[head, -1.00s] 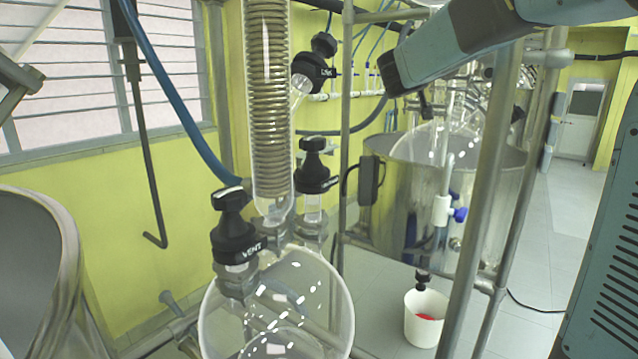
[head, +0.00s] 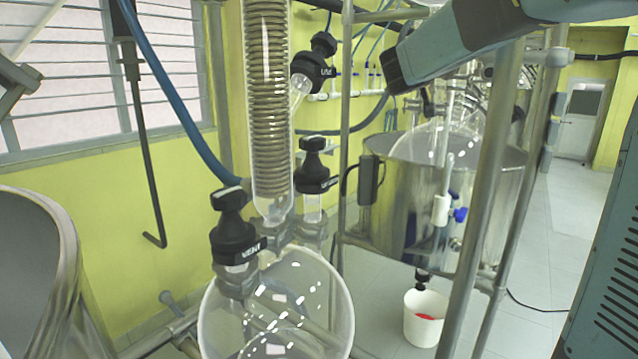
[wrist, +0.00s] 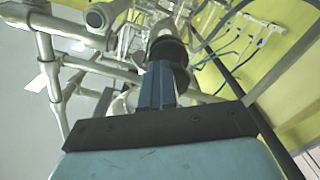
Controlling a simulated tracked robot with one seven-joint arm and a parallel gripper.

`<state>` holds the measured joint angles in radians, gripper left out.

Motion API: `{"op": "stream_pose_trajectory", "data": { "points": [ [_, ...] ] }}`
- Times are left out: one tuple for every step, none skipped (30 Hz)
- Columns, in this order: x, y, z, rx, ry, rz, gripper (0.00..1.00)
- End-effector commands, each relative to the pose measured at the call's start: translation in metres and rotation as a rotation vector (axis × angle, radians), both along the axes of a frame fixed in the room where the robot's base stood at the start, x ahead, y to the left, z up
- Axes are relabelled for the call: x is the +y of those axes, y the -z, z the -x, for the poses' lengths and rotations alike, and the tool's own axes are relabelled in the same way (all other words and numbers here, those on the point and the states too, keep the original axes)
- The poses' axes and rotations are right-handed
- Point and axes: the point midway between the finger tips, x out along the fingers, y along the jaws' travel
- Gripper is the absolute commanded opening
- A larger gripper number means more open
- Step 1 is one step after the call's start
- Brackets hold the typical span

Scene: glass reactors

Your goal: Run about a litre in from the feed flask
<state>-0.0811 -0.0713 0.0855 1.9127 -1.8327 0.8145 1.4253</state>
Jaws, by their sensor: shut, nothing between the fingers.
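A round clear glass flask (head: 276,310) stands in the foreground of the head view, under a coiled glass condenser (head: 268,110). I cannot tell whether it is the feed flask. A black valve knob labelled VENT (head: 235,240) sits on its left neck. Another black knob (head: 315,170) stands behind it, and a third labelled one (head: 313,67) is higher up on the condenser's side. In the wrist view, my gripper (wrist: 156,84) has its blue fingers together and empty. A dark round knob or cap (wrist: 168,50) is just beyond the fingertips; contact cannot be told.
A large steel vessel (head: 30,280) is at the left. Free floor (head: 540,260) shows at the right.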

Motion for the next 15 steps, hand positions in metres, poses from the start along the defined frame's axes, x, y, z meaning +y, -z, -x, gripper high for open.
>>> {"op": "stream_pose_trajectory", "data": {
  "points": [
    [-0.017, -0.001, 0.001, -0.005, 0.031, -0.002, 0.00],
    [-0.018, 0.000, 0.002, -0.004, 0.031, -0.001, 0.00],
    [-0.019, 0.001, 0.002, -0.004, 0.031, -0.001, 0.00],
    [-0.019, 0.002, 0.003, -0.003, 0.031, -0.002, 0.00],
    [-0.020, 0.002, 0.003, -0.003, 0.031, -0.002, 0.00],
    [-0.020, 0.003, 0.003, -0.002, 0.031, -0.002, 0.00],
    [-0.019, 0.004, 0.004, -0.002, 0.031, -0.002, 0.00],
    [-0.019, 0.004, 0.004, -0.002, 0.031, -0.003, 0.00],
    [-0.018, 0.005, 0.006, 0.000, 0.031, -0.004, 0.00],
    [-0.017, 0.005, 0.007, 0.001, 0.032, -0.003, 0.00],
    [-0.016, 0.006, 0.008, 0.002, 0.031, -0.004, 0.00],
    [-0.014, 0.007, 0.011, 0.003, 0.032, -0.004, 0.00],
    [-0.012, 0.007, 0.013, 0.004, 0.031, -0.003, 0.00],
    [-0.010, 0.007, 0.015, 0.004, 0.029, -0.003, 0.00],
    [-0.007, 0.006, 0.018, 0.003, 0.027, -0.003, 0.00]
  ]
}}
